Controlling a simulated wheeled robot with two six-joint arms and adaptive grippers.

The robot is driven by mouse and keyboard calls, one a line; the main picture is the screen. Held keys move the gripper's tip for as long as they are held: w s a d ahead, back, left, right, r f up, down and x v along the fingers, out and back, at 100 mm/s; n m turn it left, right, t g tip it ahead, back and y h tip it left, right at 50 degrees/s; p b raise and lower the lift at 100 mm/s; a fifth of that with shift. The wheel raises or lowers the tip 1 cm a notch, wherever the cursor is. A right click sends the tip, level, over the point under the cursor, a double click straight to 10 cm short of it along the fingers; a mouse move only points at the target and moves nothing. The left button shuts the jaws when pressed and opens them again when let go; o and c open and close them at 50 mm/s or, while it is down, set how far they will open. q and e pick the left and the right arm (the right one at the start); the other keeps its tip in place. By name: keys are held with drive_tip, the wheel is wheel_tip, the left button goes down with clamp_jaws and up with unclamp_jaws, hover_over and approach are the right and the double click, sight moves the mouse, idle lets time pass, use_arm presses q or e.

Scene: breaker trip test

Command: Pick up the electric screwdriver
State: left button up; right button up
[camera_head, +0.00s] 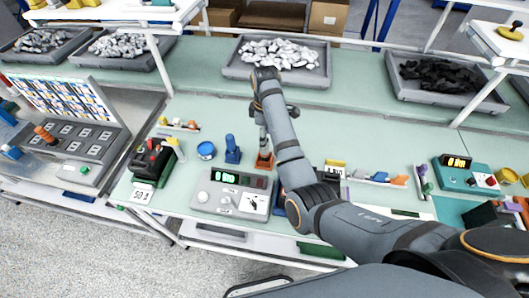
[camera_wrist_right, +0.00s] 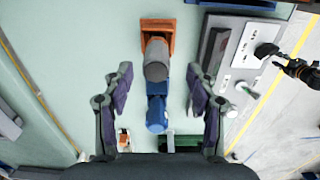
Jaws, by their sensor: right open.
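A grey cylindrical tool, which looks like the electric screwdriver (camera_wrist_right: 156,61), stands in an orange holder (camera_wrist_right: 157,27). The holder (camera_head: 264,161) also shows in the head view, behind the grey control box. A blue tool (camera_wrist_right: 157,113) stands upright beside it; it is left of the holder in the head view (camera_head: 232,152). My right gripper (camera_wrist_right: 160,78) is open and empty, with its fingers on either side of the grey tool and apart from it. In the head view the right arm partly hides the gripper and tool. My left gripper is not in view.
The grey control box (camera_head: 217,200) with a lit display stands close in front of the holder. A blue round container (camera_head: 206,150) stands to the left. A grey tray of pale pieces (camera_head: 232,70) lies behind. Some green tabletop around the tools is bare.

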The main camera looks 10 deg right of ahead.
sight(265, 152)
drive_tip(key=shift+w+f, duration=0.6)
drive_tip(key=shift+f, duration=0.05)
drive_tip(key=shift+s+f+p, duration=0.3)
drive_tip(key=shift+f+p, duration=0.35)
drive_tip(key=shift+p, duration=0.05)
wheel_tip(265, 152, down, 3)
drive_tip(key=shift+s+r+p, duration=0.1)
drive_tip(key=shift+s+p, duration=0.05)
drive_tip(key=shift+p, duration=0.2)
drive_tip(key=shift+f, duration=0.5)
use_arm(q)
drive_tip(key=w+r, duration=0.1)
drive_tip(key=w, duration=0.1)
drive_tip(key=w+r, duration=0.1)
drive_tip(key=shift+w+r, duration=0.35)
use_arm(e)
drive_tip(key=shift+r, duration=0.1)
clamp_jaws()
